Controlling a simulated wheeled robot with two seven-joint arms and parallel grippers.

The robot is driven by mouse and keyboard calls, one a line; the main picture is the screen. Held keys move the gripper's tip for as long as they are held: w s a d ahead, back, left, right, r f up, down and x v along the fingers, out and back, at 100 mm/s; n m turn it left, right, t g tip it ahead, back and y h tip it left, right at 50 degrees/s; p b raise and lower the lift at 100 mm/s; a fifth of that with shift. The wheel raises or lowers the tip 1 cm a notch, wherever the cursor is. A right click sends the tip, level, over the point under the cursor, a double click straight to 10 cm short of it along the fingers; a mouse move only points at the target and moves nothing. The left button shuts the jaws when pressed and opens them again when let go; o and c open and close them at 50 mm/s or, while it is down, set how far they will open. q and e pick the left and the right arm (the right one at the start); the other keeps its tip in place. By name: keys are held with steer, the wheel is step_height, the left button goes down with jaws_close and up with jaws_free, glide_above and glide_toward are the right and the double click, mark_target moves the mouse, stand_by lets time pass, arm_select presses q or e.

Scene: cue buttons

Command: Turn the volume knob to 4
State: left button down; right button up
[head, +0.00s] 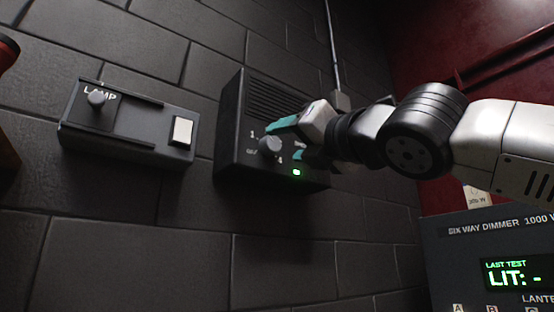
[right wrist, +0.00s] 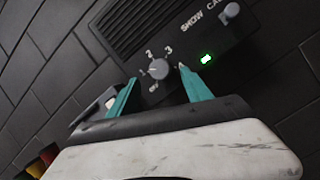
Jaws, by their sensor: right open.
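The volume knob (head: 270,146) is a small grey round knob on the dark speaker box (head: 228,150) on the brick wall. In the right wrist view the knob (right wrist: 159,68) has the marks OFF, 1, 2 and 3 around it. The 4 is legible in the head view, but a fingertip is beside or over it in the wrist view. Which mark the knob points at is not clear. My right gripper (head: 281,142) is open, its teal fingertips on either side of the knob. In the wrist view the gripper (right wrist: 158,74) shows no clear contact with it.
A green light (right wrist: 206,59) glows on the box near a SHOW/CALL switch (right wrist: 231,10). A lamp panel (head: 130,125) with a knob and white button is to the left. A six way dimmer (head: 480,250) stands lower right. Bare wall lies below the box.

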mark_target(274, 144)
steer(key=x, duration=0.5)
steer(key=shift+w+r, duration=0.1)
jaws_close()
